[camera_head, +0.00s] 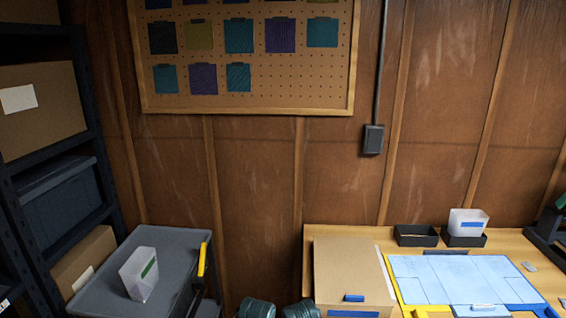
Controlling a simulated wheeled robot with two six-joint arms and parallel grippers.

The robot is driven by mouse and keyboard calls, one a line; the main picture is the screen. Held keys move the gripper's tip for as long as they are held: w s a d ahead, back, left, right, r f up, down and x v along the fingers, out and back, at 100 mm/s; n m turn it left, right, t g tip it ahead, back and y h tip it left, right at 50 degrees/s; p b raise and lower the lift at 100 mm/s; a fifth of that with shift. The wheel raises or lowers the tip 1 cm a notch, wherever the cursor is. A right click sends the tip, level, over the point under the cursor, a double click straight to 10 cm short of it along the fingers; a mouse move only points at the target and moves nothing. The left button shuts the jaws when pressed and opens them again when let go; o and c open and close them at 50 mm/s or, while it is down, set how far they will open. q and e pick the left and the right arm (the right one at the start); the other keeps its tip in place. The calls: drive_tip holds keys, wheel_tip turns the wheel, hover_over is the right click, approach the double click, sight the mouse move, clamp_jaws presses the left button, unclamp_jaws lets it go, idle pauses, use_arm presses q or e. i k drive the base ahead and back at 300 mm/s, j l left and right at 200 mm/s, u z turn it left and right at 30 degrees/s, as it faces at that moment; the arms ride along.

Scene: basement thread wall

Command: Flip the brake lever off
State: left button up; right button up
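A yellow bar (202,259), which looks like the brake lever, stands upright and slightly tilted at the right side of a grey cart (185,240). I cannot tell from this view whether it is set on or off. Its lower end meets a dark part at the cart's right edge. No gripper of mine shows clearly in the head view, and nothing touches the yellow bar.
A translucent bin (139,274) with a green label sits on the cart. Dark shelving (62,155) with boxes stands left. A wooden table (345,235) at right bears a cardboard box (350,265), black trays (416,236) and a blue mat (455,278). Two dark rounded shapes show at the bottom middle.

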sight(200, 278)
drive_tip(key=i+j+z, duration=0.1)
drive_tip(key=i+j, duration=0.6)
